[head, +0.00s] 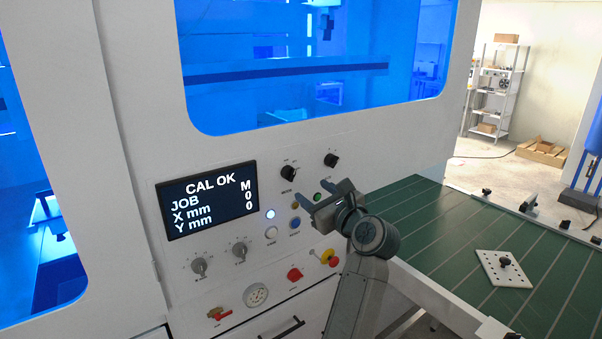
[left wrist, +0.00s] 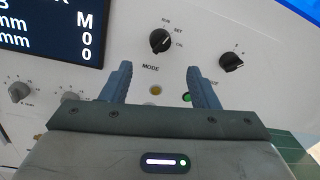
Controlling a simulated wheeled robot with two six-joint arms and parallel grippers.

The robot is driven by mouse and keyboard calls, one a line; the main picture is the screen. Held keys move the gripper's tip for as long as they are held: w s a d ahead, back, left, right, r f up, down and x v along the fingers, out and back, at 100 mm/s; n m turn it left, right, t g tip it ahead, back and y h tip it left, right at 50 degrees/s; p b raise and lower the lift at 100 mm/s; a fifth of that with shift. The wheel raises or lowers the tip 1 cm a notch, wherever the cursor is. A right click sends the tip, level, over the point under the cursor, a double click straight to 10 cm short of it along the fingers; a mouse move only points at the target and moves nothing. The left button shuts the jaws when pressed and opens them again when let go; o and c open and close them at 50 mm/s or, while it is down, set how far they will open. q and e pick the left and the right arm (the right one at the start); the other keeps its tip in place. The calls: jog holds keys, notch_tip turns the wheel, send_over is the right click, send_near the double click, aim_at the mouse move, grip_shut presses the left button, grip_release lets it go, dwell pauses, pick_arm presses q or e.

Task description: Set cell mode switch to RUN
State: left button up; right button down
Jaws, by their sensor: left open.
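The cell mode switch (head: 288,173) is a black rotary knob on the white panel, right of the display. In the left wrist view the mode switch (left wrist: 160,41) has MODE below it and RUN, SET and CAL around its upper right. Its light mark is too small to read surely against the labels. My left gripper (head: 311,194) is open and empty in front of the panel, below and right of the knob in the head view. In the left wrist view its fingers (left wrist: 158,76) point toward the panel, with the knob beyond and between their tips, apart from them. My right gripper is out of view.
A second black knob (head: 331,160) sits right of the mode switch. The display (head: 208,200) reads CAL OK. Buttons, grey dials, a gauge (head: 256,295) and red controls lie below. A green table (head: 430,215) with a perforated white plate (head: 503,268) extends right.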

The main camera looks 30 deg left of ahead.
aim_at(293, 176)
pick_arm(q)
jog(key=p+x, duration=0.4)
jog(key=x, duration=0.5)
jog(key=shift+a+r, duration=0.1)
jog(key=shift+r, duration=0.05)
jog(key=shift+w+a+p, duration=0.25)
jog(key=shift+a+p, duration=0.15)
jog(key=shift+a, duration=0.05)
jog(key=c, duration=1)
jog(key=shift+f, duration=0.25)
jog(key=n+b, duration=0.4)
jog(key=b, duration=0.7)
jog(key=shift+f, duration=0.15)
jog(key=shift+b, duration=0.5)
jog(key=shift+r+n+y, duration=0.2)
jog(key=shift+n+y, duration=0.1)
